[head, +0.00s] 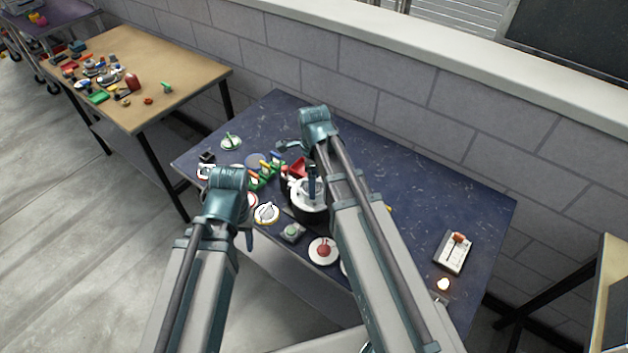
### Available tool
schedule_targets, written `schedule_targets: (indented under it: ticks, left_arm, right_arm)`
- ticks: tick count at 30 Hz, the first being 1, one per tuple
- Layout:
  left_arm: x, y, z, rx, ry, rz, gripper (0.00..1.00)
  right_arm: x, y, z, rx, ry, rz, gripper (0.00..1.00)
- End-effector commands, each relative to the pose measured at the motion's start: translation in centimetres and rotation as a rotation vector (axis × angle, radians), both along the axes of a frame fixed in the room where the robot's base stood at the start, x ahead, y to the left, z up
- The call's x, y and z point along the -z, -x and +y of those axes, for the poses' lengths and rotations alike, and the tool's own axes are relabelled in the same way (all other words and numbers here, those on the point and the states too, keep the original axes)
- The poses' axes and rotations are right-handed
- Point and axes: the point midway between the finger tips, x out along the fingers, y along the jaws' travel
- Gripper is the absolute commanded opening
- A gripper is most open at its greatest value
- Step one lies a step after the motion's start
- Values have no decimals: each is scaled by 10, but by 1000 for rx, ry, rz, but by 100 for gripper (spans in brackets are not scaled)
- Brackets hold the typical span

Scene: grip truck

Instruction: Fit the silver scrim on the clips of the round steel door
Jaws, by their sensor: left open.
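My left gripper (247,238) hangs from the left arm's end, open, low at the left front part of the dark blue table; part of it is hidden behind its own wrist. My right arm reaches over the middle of the table, and its gripper (311,178) points down over a dark round container with white parts. I cannot tell whether it holds anything. A flat grey disc (256,161) lies behind the green rack; it may be the silver scrim. A round pale piece with a yellowish rim (266,213) lies just right of my left gripper. I cannot make out the steel door or its clips for certain.
A green rack (264,178) with coloured pieces, a red box (297,167) and a white disc with a red knob (323,251) crowd the left half. A grey switch box (454,252) stands at the right. The table's (440,190) back right is clear; a block wall rises behind.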

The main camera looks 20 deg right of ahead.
Motion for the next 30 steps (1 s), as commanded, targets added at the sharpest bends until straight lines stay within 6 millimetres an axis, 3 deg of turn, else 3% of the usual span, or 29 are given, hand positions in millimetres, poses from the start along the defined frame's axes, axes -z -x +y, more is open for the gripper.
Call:
schedule_targets:
  ticks: [30]
  left_arm:
    - [9, 0, 0, 0, 0, 0, 50]
  right_arm:
    - [9, 0, 0, 0, 0, 0, 30]
